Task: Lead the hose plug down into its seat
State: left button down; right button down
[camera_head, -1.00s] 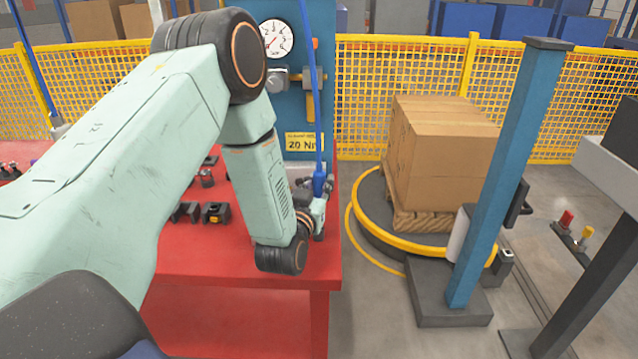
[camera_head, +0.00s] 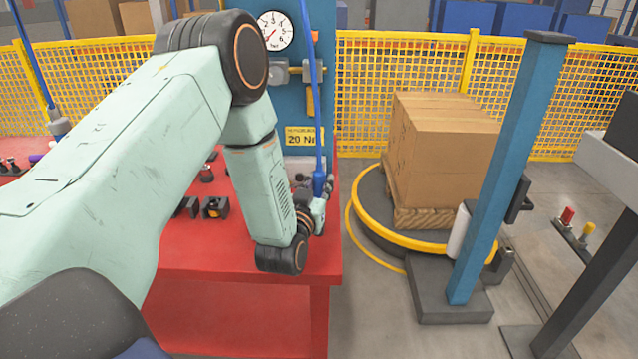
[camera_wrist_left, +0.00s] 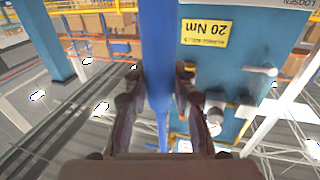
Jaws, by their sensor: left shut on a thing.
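The blue hose plug (camera_head: 319,183) hangs at the lower end of the blue hose (camera_head: 318,110), close to the right edge of the red table. My left gripper (camera_head: 311,190) is shut on it, partly hidden behind my own wrist in the head view. In the left wrist view the blue plug and hose (camera_wrist_left: 157,50) run between the two dark fingers of my left gripper (camera_wrist_left: 160,82). The seat cannot be made out, and I cannot tell whether the plug's lower end touches anything. My right gripper is in neither view.
The red table (camera_head: 230,262) carries dark blocks (camera_head: 215,207) left of my wrist. A blue panel with a gauge (camera_head: 275,31) and a "20 Nm" label (camera_head: 302,137) stands behind. A boxed pallet (camera_head: 445,150) and a blue post (camera_head: 505,180) stand to the right.

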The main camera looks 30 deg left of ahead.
pick_arm(q)
jog(key=shift+f+b, duration=0.5)
jog(key=shift+f, duration=0.15)
jog(key=c, duration=1)
grip_release()
jog(key=v, duration=1.2)
